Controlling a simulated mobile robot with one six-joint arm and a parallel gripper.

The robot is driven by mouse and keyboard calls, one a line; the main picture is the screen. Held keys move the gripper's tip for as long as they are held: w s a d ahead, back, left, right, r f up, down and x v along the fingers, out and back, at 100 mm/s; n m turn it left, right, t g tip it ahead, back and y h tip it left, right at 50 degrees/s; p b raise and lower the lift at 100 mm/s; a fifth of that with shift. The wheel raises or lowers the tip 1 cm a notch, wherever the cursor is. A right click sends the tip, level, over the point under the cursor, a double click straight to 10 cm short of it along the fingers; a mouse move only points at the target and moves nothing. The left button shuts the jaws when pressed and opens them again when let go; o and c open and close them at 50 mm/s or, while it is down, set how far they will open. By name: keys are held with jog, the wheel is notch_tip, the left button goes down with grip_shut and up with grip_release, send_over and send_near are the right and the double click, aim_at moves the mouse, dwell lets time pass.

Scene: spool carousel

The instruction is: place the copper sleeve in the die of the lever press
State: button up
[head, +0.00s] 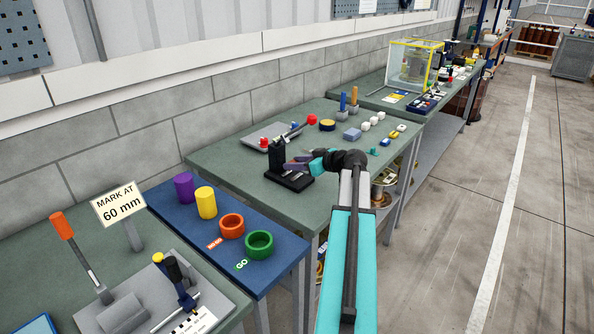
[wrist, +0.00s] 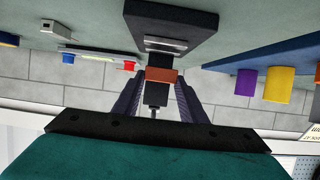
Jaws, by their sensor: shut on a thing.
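The lever press (head: 281,160) is black and stands upright on the middle green bench, with a black base plate (head: 291,182). In the wrist view its dark base (wrist: 172,22) is at the top centre. My gripper (head: 299,164) is at the press, just above its base. In the wrist view the copper sleeve (wrist: 161,75) is a small orange-brown band between the fingertips, and my gripper (wrist: 161,80) is shut on it. The sleeve is in line with the press's dark middle part. The die is hidden, so I cannot tell whether the sleeve touches it.
A red-ended lever (head: 311,119) shows behind the press, over a grey plate (head: 256,134). Small blocks (head: 352,134) stand to the right. A blue board (head: 178,221) at the front holds purple, yellow, orange and green pieces. The wall runs close behind; the floor at right is clear.

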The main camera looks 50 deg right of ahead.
aim_at(296, 176)
jog(key=shift+f, duration=0.15)
jog(key=shift+f+p, duration=0.7)
jog(key=shift+f, duration=0.9)
jog(key=shift+f+b, duration=0.2)
jog(key=shift+b, duration=0.1)
jog(key=o, duration=1)
jog(key=shift+r+p, duration=0.25)
jog(key=shift+p, duration=0.05)
jog(key=b+v, duration=0.3)
jog(key=v, duration=0.9)
jog(key=shift+f, duration=0.1)
